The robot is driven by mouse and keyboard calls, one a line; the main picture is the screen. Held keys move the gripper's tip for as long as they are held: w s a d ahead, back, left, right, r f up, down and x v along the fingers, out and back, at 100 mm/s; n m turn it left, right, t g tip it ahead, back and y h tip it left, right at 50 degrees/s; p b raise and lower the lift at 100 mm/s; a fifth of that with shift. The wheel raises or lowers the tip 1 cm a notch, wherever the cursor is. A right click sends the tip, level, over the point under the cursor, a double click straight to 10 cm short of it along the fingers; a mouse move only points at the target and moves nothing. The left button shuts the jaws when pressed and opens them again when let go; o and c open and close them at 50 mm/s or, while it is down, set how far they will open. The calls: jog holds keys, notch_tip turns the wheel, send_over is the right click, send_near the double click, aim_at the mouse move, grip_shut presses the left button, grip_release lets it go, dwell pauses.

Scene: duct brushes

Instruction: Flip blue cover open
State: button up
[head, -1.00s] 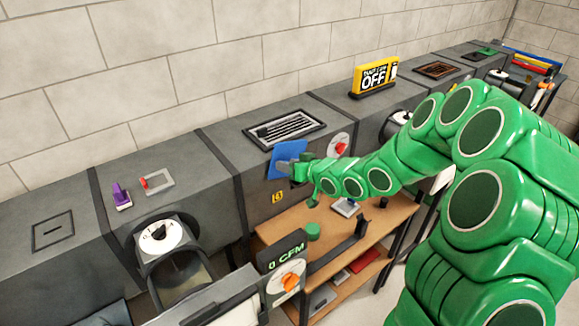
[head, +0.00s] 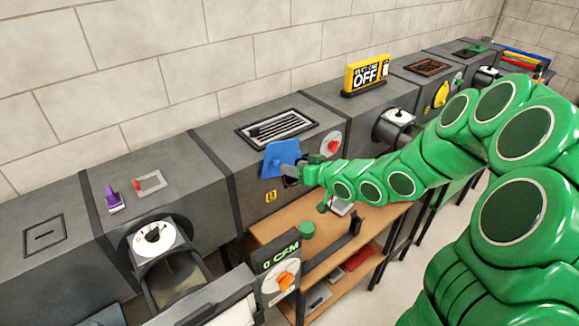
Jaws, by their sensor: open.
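The blue cover (head: 281,155) is a flat blue panel on the front face of the grey duct, below a slotted vent. It looks tilted out from the duct face. My gripper (head: 292,172) is at the lower right edge of the cover, at the end of my green arm. The gripper is open. Its fingers are small in view and partly overlap the cover, so I cannot tell whether they touch it. What lies behind the cover is hidden.
A wooden bench (head: 270,237) stands below, with a CFM meter (head: 279,270) in front. A purple brush (head: 114,198) lies on the duct at left. A yellow OFF sign (head: 367,73) stands behind.

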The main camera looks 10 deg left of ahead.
jog(key=shift+v, duration=0.8)
jog(key=s+d+r+m+g+h, duration=0.1)
jog(key=s+d+m+g+h, duration=0.1)
jog(key=s+d+h, duration=0.6)
jog(key=s+d+r+m+g+h, duration=0.15)
jog(key=s+d, duration=0.35)
jog(key=d, duration=0.6)
jog(key=s+r+m+g, duration=0.1)
jog(key=s+r+g, duration=0.2)
jog(key=s, duration=1.1)
jog(key=s+d+r+m+g+h, duration=0.1)
jog(key=s+r+m+g, duration=0.1)
jog(key=s, duration=1.2)
jog(key=shift+s+r+g, duration=0.35)
jog(key=shift+r+g, duration=0.4)
jog(key=shift+g, duration=0.2)
jog(key=shift+d, duration=0.1)
jog(key=shift+c, duration=0.4)
